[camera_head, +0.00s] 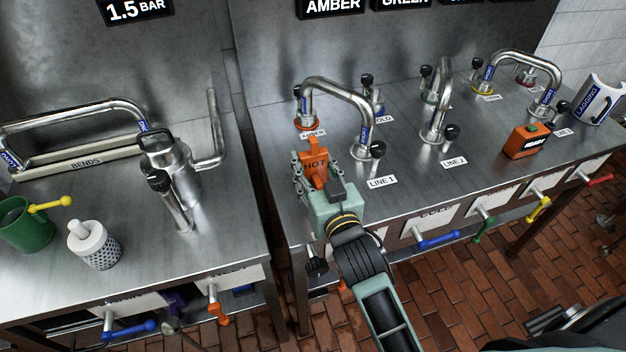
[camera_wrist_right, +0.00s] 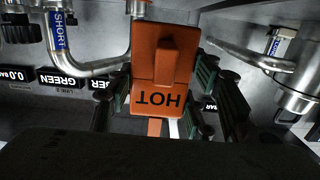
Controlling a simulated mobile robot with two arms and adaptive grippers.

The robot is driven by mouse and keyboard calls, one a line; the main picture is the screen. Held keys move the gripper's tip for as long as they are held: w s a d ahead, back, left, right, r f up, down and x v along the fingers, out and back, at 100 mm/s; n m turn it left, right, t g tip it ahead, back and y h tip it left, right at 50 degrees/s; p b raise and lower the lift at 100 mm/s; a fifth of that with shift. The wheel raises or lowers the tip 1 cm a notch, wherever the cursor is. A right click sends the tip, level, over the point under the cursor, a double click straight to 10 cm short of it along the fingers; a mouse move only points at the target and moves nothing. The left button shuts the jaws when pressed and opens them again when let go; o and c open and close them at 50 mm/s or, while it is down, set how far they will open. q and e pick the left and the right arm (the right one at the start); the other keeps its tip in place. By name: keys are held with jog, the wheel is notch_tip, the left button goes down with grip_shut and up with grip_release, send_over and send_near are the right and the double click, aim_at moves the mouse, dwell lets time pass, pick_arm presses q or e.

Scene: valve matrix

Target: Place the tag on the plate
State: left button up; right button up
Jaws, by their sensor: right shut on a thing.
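The tag is an orange piece marked HOT (camera_head: 314,167) with an upright tab. My right gripper (camera_head: 312,178) is shut on it over the front of the right-hand steel bench, just in front of the amber pipe foot. In the right wrist view the tag (camera_wrist_right: 158,92) sits between the dark green finger pads. An orange and white strip (camera_wrist_right: 154,127) shows just beyond the tag; I cannot tell if it is the plate. White label plates AMBER (camera_head: 312,133), LINE 1 (camera_head: 382,182) and LINE 2 (camera_head: 454,162) lie on the bench. My left gripper is not in view.
A bent pipe (camera_head: 340,90) and a black-knobbed valve (camera_head: 376,150) stand close right of the tag. An orange box (camera_head: 525,141) is farther right. The left bench holds a green mug (camera_head: 24,228) and a white perforated canister (camera_head: 94,246). A gap separates the benches.

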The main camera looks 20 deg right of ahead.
aim_at(313, 183)
jog(key=shift+s+a+f, duration=0.1)
jog(key=shift+a+f, duration=0.05)
jog(key=shift+f, duration=0.1)
notch_tip(313, 183, down, 4)
jog(key=shift+r, duration=0.15)
jog(key=shift+f, duration=0.2)
jog(key=o, duration=1.1)
jog(key=shift+o, duration=0.2)
